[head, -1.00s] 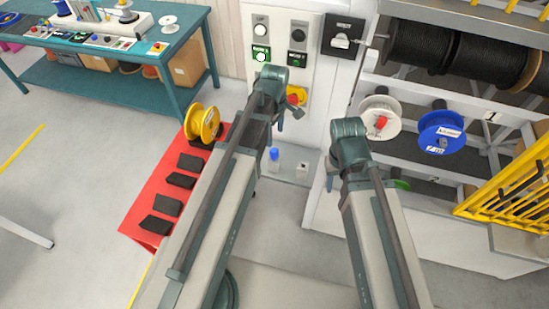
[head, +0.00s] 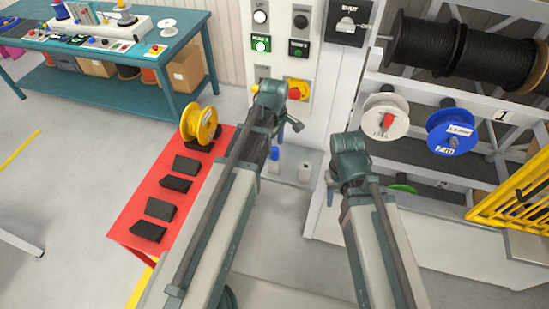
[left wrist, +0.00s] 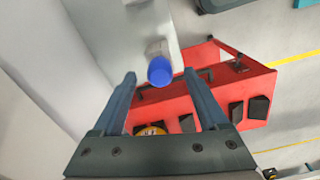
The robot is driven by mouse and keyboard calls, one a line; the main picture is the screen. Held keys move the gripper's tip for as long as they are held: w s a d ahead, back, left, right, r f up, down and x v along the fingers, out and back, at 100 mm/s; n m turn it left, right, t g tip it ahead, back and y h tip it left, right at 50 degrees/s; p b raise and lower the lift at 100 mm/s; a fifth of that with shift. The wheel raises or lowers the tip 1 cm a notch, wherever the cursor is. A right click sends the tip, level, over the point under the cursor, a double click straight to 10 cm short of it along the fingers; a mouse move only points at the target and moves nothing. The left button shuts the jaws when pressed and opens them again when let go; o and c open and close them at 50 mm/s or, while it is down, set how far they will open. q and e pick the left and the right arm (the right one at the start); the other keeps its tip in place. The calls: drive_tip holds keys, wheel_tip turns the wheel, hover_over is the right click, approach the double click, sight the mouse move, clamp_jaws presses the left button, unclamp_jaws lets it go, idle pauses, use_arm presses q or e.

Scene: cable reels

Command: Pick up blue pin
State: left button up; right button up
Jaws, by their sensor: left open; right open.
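The blue pin (left wrist: 160,71) has a round blue top and a pale body. It stands on a light grey ledge (left wrist: 112,22). In the head view the blue pin (head: 275,154) shows just right of my left forearm, partly hidden. My left gripper (left wrist: 159,90) is open and empty, with its two fingers on either side of the blue top in the picture; I cannot tell the remaining distance. In the head view my left gripper (head: 284,120) is seen from above, in front of the control panel. My right gripper (head: 333,185) is open, right of the ledge, its fingers mostly hidden.
A red table (head: 128,222) with black blocks and a yellow reel (head: 198,124) stands left of my left arm. A control panel (head: 283,70) is behind. A rack with a white reel (head: 384,117) and a blue reel (head: 452,131) is at right.

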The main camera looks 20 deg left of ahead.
sight(275, 159)
use_arm(q)
wheel_tip(275, 159, down, 3)
drive_tip(key=shift+r+b, duration=0.2)
drive_tip(key=shift+b, duration=0.6)
use_arm(e)
wheel_tip(275, 159, down, 2)
drive_tip(key=shift+f, duration=0.25)
use_arm(q)
drive_tip(key=shift+r, duration=0.1)
clamp_jaws()
